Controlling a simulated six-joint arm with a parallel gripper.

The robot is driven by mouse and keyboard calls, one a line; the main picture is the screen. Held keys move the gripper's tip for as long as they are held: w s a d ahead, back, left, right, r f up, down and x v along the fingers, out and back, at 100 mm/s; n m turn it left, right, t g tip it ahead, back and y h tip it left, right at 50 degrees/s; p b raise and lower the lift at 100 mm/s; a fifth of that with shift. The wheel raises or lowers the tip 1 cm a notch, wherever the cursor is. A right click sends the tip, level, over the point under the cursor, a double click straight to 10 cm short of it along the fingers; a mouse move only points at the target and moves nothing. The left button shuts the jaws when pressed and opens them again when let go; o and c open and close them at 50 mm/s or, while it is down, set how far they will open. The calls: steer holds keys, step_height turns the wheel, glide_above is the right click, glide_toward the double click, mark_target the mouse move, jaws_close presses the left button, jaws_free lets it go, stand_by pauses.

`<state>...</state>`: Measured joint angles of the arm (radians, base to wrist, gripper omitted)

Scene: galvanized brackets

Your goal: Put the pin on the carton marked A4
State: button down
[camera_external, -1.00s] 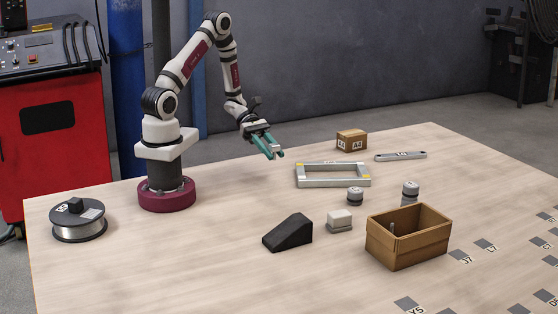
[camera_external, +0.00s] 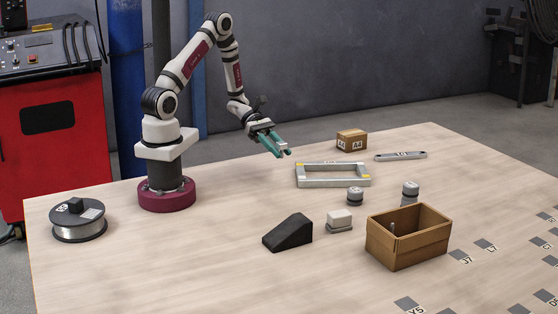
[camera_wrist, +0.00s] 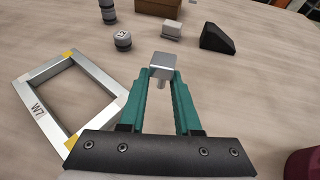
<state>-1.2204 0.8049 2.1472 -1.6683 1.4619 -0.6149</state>
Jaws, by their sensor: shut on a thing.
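My gripper (camera_external: 283,151) has teal fingers and is raised above the table, left of the metal frame and apart from the carton. It is shut on a grey metal pin with a blocky head; the wrist view shows the pin (camera_wrist: 164,66) at the fingertips, with a short shaft below the head. In the external view the pin is small and partly hidden by the fingers. The small brown carton marked A4 (camera_external: 351,140) stands at the back of the table, right of my gripper. Its visible top looks bare.
A metal frame (camera_external: 333,185) lies in front of the carton, and a flat bar (camera_external: 400,156) lies right of it. An open box (camera_external: 408,250) with a thin upright piece, a black wedge (camera_external: 288,233), a pale block (camera_external: 339,221), knobs (camera_external: 355,196) and a spool (camera_external: 78,220) also stand around.

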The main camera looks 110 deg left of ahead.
steer(key=w+a+r+n+y, duration=0.4)
steer(key=w+a+n+y, duration=0.35)
steer(key=a, duration=0.45)
steer(key=w+a+r+n+y, duration=0.3)
steer(key=w+a+n+y, duration=0.5)
steer(key=a, duration=0.5)
steer(key=m, duration=0.2)
glide_above(341, 134)
step_height(341, 134, down, 6)
steer(key=shift+h, duration=0.25)
step_height(341, 134, down, 4)
steer(key=shift+a+f, duration=0.1)
steer(key=shift+f, duration=0.2)
steer(key=shift+f, duration=0.1)
steer(key=c, duration=0.6)
jaws_free()
